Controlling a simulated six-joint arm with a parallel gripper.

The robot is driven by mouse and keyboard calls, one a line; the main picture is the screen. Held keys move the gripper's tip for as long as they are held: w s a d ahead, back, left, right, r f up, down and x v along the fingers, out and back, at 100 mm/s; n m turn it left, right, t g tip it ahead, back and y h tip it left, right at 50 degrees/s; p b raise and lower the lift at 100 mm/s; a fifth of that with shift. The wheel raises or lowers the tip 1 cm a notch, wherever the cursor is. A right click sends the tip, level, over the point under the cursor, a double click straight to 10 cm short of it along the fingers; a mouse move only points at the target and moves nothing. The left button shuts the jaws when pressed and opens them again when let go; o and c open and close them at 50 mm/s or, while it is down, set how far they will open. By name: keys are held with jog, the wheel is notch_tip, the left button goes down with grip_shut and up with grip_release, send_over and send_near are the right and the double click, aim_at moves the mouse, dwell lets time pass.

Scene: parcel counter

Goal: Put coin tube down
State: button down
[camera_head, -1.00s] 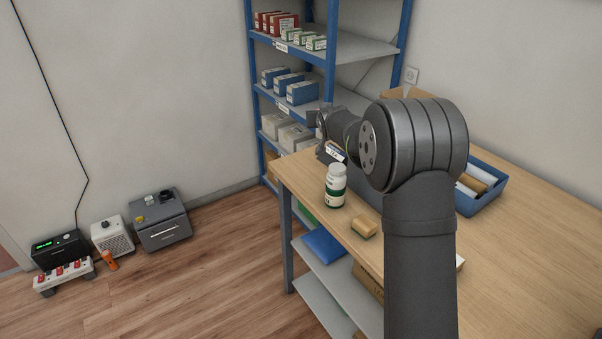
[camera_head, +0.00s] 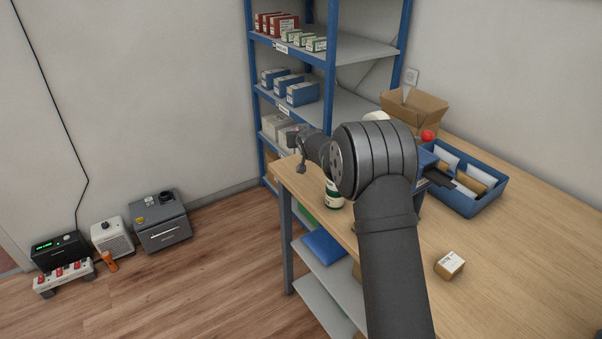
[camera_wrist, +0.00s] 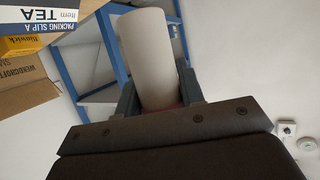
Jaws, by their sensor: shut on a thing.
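In the wrist view a plain off-white tube (camera_wrist: 148,50) stands out from between the two dark fingers of my gripper (camera_wrist: 158,88). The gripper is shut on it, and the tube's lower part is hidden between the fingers. I take this to be the coin tube; no marking shows on it.
An open cardboard box (camera_head: 425,106), a red ball-like thing (camera_head: 428,136), a small box (camera_head: 449,265) and a white-and-green bottle (camera_head: 333,201) are near. The counter's right part is clear.

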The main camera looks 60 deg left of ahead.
aim_at(300, 155)
jog(key=shift+f, duration=4)
jog(key=shift+f, duration=0.1)
jog(key=c, duration=0.9)
grip_release()
jog(key=shift+f, duration=0.1)
jog(key=shift+c, duration=0.2)
jog(key=v, duration=0.2)
jog(key=r+v, duration=0.1)
jog(key=v, duration=0.2)
jog(key=shift+r, duration=0.15)
notch_tip(300, 155, up, 6)
